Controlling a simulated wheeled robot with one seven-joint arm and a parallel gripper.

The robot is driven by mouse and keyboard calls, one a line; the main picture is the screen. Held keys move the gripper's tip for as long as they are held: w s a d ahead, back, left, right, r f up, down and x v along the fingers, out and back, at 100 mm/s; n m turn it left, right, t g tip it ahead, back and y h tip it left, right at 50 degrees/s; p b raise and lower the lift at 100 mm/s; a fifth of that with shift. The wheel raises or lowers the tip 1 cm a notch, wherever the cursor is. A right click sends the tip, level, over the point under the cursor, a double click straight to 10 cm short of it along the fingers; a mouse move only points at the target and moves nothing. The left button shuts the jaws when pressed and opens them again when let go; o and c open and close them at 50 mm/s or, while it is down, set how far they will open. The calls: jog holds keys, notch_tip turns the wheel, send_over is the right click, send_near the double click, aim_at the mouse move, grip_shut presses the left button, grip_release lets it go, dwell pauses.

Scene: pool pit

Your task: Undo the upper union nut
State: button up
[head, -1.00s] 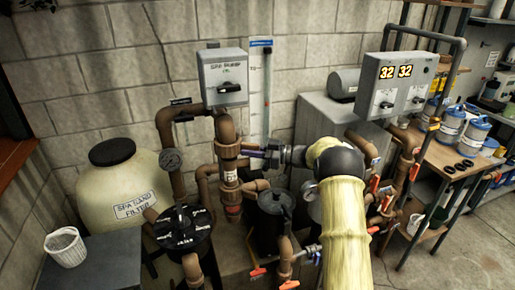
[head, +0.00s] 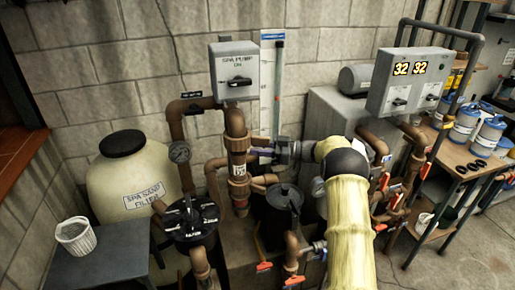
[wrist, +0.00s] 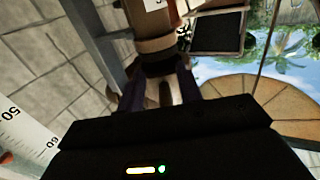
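The upper union nut (head: 237,144) is a ribbed brown collar on the vertical brown pipe below the spa pump switch box. A lower brown collar (head: 240,192) sits beneath it, with a white label between them. My gripper (head: 256,155) comes in from the right at about the height of the upper nut, its fingertips close to the pipe. In the wrist view the dark fingers (wrist: 160,88) are apart, with a brown part showing between them. The brown pipe with its collar (wrist: 155,42) is just beyond. Contact with the nut cannot be made out.
The spa pump switch box (head: 234,70) is above the nut, and a flow gauge (head: 270,95) stands on the wall behind. A black pump pot (head: 283,205) and black-lidded filter (head: 190,218) stand below. A grey control box (head: 405,82) is right of my arm.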

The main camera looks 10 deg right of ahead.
jog(key=b+v, duration=0.4)
jog(key=v, duration=1.3)
jog(key=shift+d, duration=0.3)
jog(key=shift+s+r, duration=0.15)
